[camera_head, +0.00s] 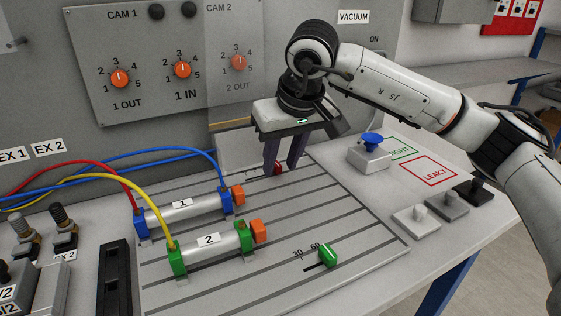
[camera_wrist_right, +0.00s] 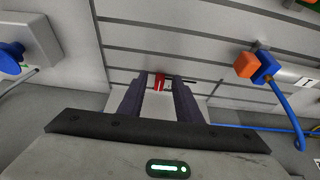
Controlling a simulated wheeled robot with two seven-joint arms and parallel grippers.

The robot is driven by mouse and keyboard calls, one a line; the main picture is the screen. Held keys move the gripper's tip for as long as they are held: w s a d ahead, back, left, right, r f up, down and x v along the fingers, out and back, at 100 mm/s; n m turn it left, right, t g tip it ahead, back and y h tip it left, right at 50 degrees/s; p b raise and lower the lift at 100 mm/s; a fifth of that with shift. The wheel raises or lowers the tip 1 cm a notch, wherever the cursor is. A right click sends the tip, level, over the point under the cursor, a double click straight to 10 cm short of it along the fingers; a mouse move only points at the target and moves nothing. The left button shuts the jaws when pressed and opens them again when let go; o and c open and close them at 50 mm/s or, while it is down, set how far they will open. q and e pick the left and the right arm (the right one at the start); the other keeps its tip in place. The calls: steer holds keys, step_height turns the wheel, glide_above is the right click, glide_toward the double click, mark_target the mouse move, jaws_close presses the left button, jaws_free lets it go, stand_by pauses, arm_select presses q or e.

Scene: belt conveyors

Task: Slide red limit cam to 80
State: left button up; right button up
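The red limit cam (camera_head: 278,168) sits on the slotted plate behind cylinder 1, partly hidden by my right gripper's fingers. My right gripper (camera_head: 283,165) reaches down over it from behind. In the right wrist view the red cam (camera_wrist_right: 159,80) shows between the two fingertips (camera_wrist_right: 160,80), with a gap on each side. The gripper is open and I see no grip on the cam. A dark scale line runs beside the cam, but its numbers are not readable. My left gripper is not in view.
Cylinder 1 (camera_head: 184,209) and cylinder 2 (camera_head: 211,248) with hoses lie left of the cam. A green cam (camera_head: 327,256) by marks 30 and 60 sits nearer the front. A blue-topped button (camera_head: 371,140) stands to the right. The plate's middle is clear.

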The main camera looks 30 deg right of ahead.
steer(key=shift+w+f, duration=0.1)
steer(key=shift+f, duration=0.15)
steer(key=shift+c, duration=0.4)
jaws_close()
steer(key=shift+w+a+r, duration=0.1)
steer(key=shift+w+a, duration=0.05)
steer(key=shift+a, duration=0.95)
steer(key=shift+o, duration=0.4)
jaws_free()
steer(key=shift+d, duration=0.1)
